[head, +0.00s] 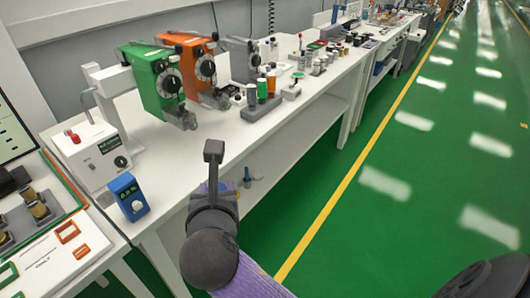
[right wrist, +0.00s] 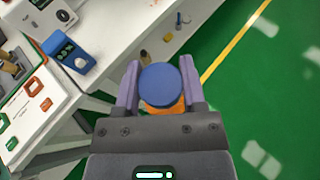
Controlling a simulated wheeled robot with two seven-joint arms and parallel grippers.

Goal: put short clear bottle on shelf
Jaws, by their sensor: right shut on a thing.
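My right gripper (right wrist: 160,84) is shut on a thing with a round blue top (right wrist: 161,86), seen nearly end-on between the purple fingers. An orange part of it shows below the top. I cannot tell whether it is the short clear bottle. In the head view my right gripper (head: 222,184) is in front of the white bench's edge, and the held thing is hidden there. My left gripper is not in view.
A blue meter (head: 128,196) stands near the bench corner, beside a white boxed device (head: 92,153). Green (head: 155,85) and orange (head: 197,68) dial units stand behind. Several jars and small items crowd the bench further back. The green floor (head: 370,220) to the right is clear.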

